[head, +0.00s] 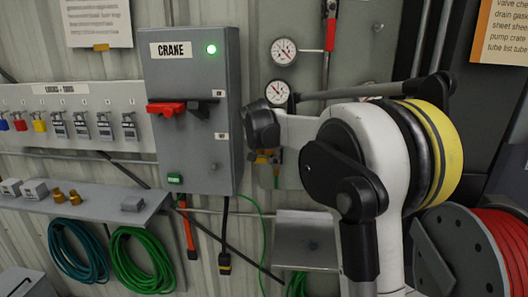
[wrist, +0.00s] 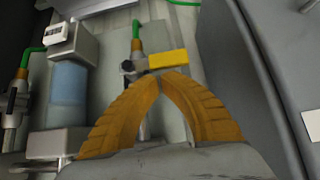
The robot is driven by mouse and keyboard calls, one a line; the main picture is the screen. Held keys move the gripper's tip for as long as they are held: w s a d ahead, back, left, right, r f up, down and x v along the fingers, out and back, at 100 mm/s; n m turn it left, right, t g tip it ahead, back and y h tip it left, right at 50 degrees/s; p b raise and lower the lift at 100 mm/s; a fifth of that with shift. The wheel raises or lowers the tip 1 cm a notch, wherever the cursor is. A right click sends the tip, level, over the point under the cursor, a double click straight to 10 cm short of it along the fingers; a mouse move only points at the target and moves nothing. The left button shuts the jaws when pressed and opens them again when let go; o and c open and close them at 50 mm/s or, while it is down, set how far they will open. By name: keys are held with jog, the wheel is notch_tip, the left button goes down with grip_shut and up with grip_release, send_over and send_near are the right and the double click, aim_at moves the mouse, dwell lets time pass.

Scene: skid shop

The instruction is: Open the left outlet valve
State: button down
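A valve with a yellow lever handle (wrist: 168,61) is in the middle of the wrist view, with a green hose on its far side. The lever lies crosswise to the hose. My gripper (wrist: 160,77) has its two orange fingers brought together, with the tips right at the lever's near edge. I cannot tell whether they touch it. A second valve (wrist: 14,103) with a green hose is at the left edge of the wrist view. I cannot tell from the frames which one is the left outlet valve. In the head view my arm mostly hides this area.
A blue bowl (wrist: 68,95) in a metal housing stands between the two valves. A large grey box face (wrist: 270,80) is close on the right of the wrist view. The grey CRANE switch box (head: 190,120) and two gauges (head: 283,51) show in the head view.

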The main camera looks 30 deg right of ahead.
aim_at(259, 162)
jog(key=shift+w+a+f+n+g+h, duration=0.15)
jog(key=shift+a+f+n+g+h, duration=0.2)
jog(key=shift+h, duration=0.35)
jog(key=shift+w+a+f+n+g+h+b, duration=0.15)
jog(key=shift+f+n+g+h+b, duration=0.2)
jog(key=shift+f+n+h+b, duration=0.2)
jog(key=f+h+b, duration=0.1)
jog(key=n+g+h, duration=0.1)
jog(key=shift+w+a+f+h+b, duration=0.15)
jog(key=shift+a+f+h+b, duration=0.05)
jog(key=shift+f+h+b, duration=0.15)
jog(key=shift+f+n+b, duration=0.3)
jog(key=shift+f, duration=0.1)
jog(key=shift+n+g+h, duration=0.3)
jog(key=shift+g+h, duration=0.1)
jog(key=shift+h, duration=0.2)
jog(key=f+b, duration=0.1)
jog(key=s+d+f+b, duration=0.1)
jog(key=f, duration=0.1)
jog(key=shift+s+d+f+b, duration=0.15)
jog(key=shift+d+f+b, duration=0.2)
jog(key=shift+d+b, duration=0.05)
